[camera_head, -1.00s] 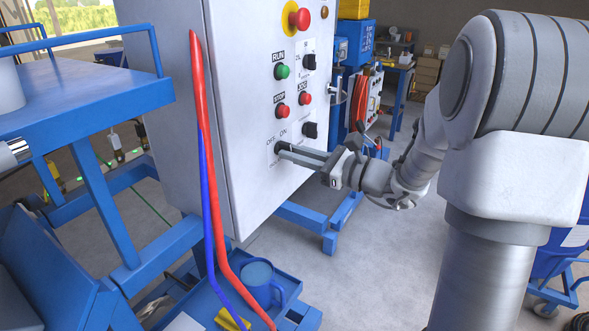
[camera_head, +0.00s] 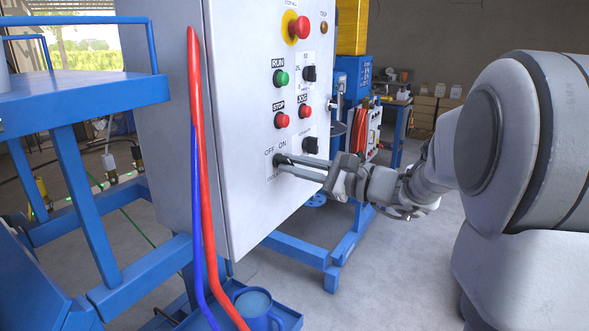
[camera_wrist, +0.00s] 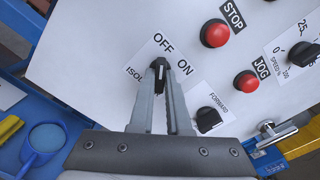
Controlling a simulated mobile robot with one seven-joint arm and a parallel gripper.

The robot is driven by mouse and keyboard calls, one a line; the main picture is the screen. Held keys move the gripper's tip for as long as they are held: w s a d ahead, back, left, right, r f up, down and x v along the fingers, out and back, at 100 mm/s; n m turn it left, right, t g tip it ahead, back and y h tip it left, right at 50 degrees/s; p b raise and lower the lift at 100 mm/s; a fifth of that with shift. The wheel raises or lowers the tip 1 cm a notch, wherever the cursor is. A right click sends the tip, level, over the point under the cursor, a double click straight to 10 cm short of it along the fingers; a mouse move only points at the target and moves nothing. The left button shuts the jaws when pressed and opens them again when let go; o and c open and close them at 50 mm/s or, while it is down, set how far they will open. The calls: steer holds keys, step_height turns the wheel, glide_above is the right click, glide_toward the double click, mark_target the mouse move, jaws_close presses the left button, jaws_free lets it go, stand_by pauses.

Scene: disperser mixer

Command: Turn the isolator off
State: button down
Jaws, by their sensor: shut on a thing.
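The isolator knob (camera_wrist: 158,66) is a small black rotary switch low on the grey control cabinet (camera_head: 245,130). Its white plate (camera_wrist: 163,58) reads OFF and ON. In the wrist view my gripper (camera_wrist: 161,78) is shut on the knob, with one finger on each side of it. The visible end of the knob points up in that view, roughly toward OFF; the fingers partly hide the rest. In the head view my gripper (camera_head: 280,161) reaches the knob from the right, and the fingertips cover most of it.
Red STOP (camera_wrist: 215,33) and JOG (camera_wrist: 246,82) buttons and the black FORWARD switch (camera_wrist: 208,119) lie close by. A red emergency stop (camera_head: 300,27) is higher up. A blue mug (camera_head: 255,308) sits below.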

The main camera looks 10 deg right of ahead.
steer(key=c, duration=0.9)
jaws_free()
steer(key=v, duration=1.7)
steer(key=shift+s+d+r, duration=0.1)
steer(key=shift+s+d, duration=0.1)
steer(key=shift+a, duration=0.1)
